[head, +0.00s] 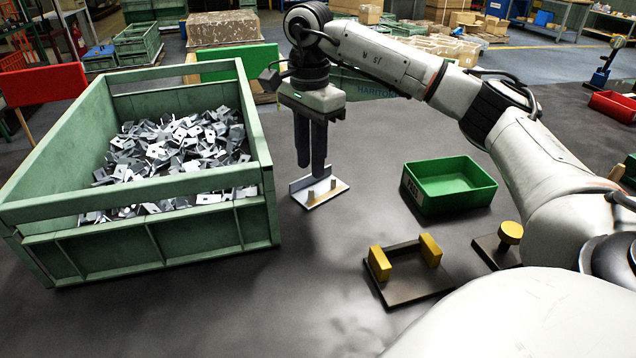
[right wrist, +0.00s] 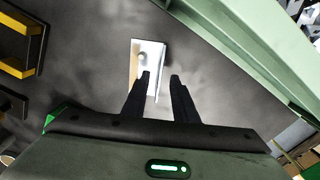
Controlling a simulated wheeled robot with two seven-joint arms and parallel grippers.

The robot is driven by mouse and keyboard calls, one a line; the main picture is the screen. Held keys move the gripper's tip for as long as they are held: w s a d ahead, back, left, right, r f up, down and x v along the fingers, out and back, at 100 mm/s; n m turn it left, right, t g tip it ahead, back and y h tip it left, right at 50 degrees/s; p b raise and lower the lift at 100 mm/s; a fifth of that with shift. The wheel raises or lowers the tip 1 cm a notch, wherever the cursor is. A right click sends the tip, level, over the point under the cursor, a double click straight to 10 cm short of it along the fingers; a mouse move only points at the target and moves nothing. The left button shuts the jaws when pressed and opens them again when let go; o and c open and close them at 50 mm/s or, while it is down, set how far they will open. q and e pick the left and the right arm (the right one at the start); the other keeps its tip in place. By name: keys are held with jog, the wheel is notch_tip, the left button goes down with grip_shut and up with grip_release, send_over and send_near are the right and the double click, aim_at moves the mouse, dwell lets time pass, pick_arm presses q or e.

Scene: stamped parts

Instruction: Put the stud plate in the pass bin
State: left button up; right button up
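The stud plate (head: 322,194), a light metal plate with an upright flange and small studs, lies on the dark table just right of the large crate. It also shows in the right wrist view (right wrist: 146,58). My right gripper (head: 311,168) points down over the plate. In the right wrist view its fingers (right wrist: 160,76) are apart, with the flange seen between them; I cannot tell whether they touch the plate. The pass bin (head: 450,187) is a green open box to the right, empty inside, its label partly readable. My left gripper is not in view.
A large green crate (head: 150,247) full of metal brackets (head: 178,148) stands left, its wall close to the gripper. A fixture with yellow blocks (head: 410,285) and a yellow-knobbed block (head: 505,240) stand in front. A red bin (head: 612,106) is far right. Table between plate and pass bin is clear.

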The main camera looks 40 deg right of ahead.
aim_at(320, 186)
notch_tip(320, 186, down, 3)
jog(key=shift+r, duration=0.2)
grip_shut()
